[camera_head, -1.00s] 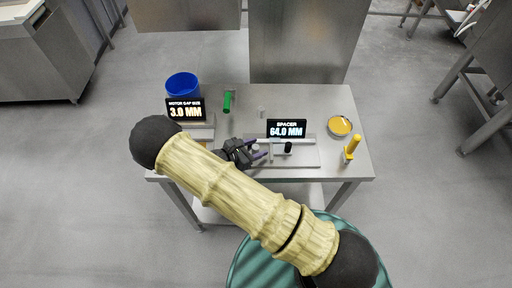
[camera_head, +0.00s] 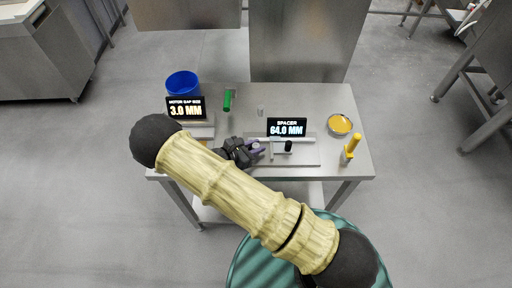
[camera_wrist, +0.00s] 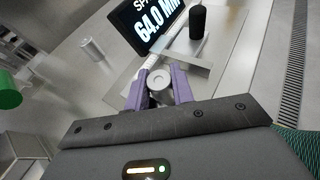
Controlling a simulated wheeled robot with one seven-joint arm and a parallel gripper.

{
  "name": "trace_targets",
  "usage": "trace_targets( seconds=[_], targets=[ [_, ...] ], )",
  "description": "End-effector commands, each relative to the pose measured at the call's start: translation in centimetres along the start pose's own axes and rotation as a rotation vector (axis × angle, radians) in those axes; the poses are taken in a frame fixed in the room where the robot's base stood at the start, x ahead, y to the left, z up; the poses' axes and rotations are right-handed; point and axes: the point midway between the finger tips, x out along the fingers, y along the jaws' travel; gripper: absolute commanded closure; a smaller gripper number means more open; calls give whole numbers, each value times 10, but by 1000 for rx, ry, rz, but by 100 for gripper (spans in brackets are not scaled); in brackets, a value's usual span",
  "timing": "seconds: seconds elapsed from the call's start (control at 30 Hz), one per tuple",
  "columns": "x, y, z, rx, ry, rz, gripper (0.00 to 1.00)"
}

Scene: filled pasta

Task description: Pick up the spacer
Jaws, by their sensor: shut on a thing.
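The spacer (camera_wrist: 159,80) is a small pale metal cylinder with a hole in its top. In the wrist view it stands upright between the purple fingers of my gripper (camera_wrist: 160,90), which are shut on it. In the head view my gripper (camera_head: 256,147) is low over the left part of the spacer station plate (camera_head: 306,159), and the spacer is only a small pale spot between the fingers. The spacer display (camera_head: 287,127) reads 64.0 MM and stands behind the plate. Whether the spacer touches the plate cannot be told.
A black knob (camera_head: 288,146) on a metal slide stands right of my gripper. The motor gap display (camera_head: 186,107) reads 3.0 MM. A blue bin (camera_head: 182,84), green handle (camera_head: 227,100), yellow dish (camera_head: 340,124), yellow handle (camera_head: 352,146) and small metal cylinder (camera_head: 261,112) stand around the table.

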Motion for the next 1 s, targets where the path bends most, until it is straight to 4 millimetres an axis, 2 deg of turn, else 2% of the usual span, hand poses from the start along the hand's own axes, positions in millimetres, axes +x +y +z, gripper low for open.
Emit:
trace_targets(
  seconds=[0.27,0.7,1.0],
  targets=[
    [-7,1,15,2,0,1,100],
    [-33,1,79,3,1,2,100],
    [-38,0,93,-1,-1,0,100]
  ],
)
